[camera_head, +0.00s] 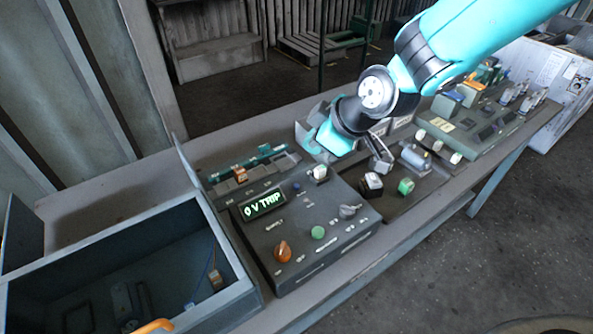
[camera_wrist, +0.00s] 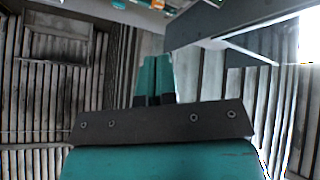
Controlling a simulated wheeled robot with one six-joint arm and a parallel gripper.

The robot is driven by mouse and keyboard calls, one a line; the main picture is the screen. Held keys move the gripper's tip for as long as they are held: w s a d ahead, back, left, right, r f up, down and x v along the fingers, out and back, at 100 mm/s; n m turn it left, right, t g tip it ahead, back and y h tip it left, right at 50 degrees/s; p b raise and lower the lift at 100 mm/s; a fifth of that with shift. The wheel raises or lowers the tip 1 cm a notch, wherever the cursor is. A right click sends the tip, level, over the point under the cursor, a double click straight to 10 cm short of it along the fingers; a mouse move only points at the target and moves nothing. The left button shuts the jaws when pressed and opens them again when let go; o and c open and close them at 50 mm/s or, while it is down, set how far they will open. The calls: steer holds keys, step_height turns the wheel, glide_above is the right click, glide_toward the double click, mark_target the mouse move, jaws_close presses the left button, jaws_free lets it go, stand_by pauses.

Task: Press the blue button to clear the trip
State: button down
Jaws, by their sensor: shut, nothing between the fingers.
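The dark control box (camera_head: 300,262) stands on the bench in the head view. A small dark blue button (camera_head: 297,187) sits right of the display, near the box's back edge. My gripper (camera_head: 312,141) is above and behind the box, apart from the button; its fingertips are hard to make out there. In the wrist view my gripper (camera_wrist: 155,82) has its teal, dark-based fingers together and empty. The blue button does not clearly show in the wrist view.
The box also carries an orange knob (camera_head: 282,250), a green button (camera_head: 318,232), a grey knob (camera_head: 350,210) and a white-topped switch (camera_head: 320,172). An open grey bin (camera_head: 232,268) stands left. More equipment, including a green-buttoned unit (camera_head: 405,187), stands right. A bench (camera_head: 110,205) supports them.

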steer(key=w+a+f+n+t+p, duration=0.1)
steer(key=w+a+f+n+t, duration=0.1)
steer(key=w+f, duration=0.3)
steer(key=shift+a+f+n+p, duration=0.2)
steer(key=shift+a+n+p, duration=0.2)
steer(key=shift+a+n, duration=0.45)
steer(key=shift+w, duration=0.1)
steer(key=b, duration=0.4)
glide_above(296, 186)
step_height(296, 186, down, 8)
steer(key=shift+r, duration=0.2)
steer(key=shift+f+b, duration=0.6)
steer(key=shift+b, duration=0.1)
stand_by(0.5)
steer(key=shift+f+b, duration=0.4)
steer(key=shift+b, duration=0.2)
